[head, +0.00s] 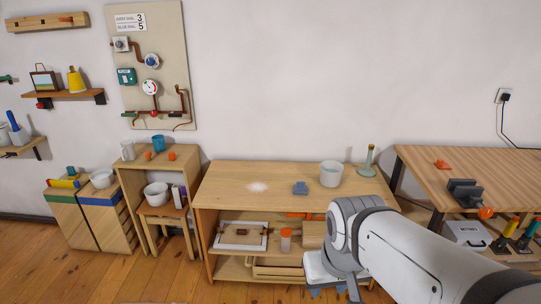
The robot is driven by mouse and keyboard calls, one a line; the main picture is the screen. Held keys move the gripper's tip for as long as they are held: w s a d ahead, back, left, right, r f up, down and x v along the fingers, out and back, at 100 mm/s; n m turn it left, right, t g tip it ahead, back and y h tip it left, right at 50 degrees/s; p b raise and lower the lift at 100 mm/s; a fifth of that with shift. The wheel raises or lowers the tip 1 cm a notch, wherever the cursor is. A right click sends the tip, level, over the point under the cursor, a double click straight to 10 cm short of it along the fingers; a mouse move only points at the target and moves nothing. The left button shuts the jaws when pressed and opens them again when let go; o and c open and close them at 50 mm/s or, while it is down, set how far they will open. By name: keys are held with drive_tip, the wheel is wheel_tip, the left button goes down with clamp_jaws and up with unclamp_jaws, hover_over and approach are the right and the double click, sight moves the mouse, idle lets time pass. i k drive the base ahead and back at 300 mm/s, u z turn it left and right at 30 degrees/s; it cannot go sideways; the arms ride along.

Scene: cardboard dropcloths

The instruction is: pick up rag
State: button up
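A small crumpled blue cloth that looks like the rag (300,188) lies on the wooden bench top (225,178), between a pale powdery patch (257,187) and a white bucket (331,174). My arm reaches in from the lower right. My gripper (327,292) hangs low in front of the bench, below the top and apart from the rag. Small bluish tips show under its white body, but whether they are open or shut is unclear. Nothing is seen held in it.
A green bottle-like item (368,160) stands right of the bucket. A second table (490,167) stands right. The bench top's left side is clear.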

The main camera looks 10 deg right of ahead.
sight(300, 188)
drive_tip(key=i, duration=1.7)
drive_tip(key=u, duration=1.15)
drive_tip(key=i, duration=0.6)
drive_tip(key=z, duration=2.05)
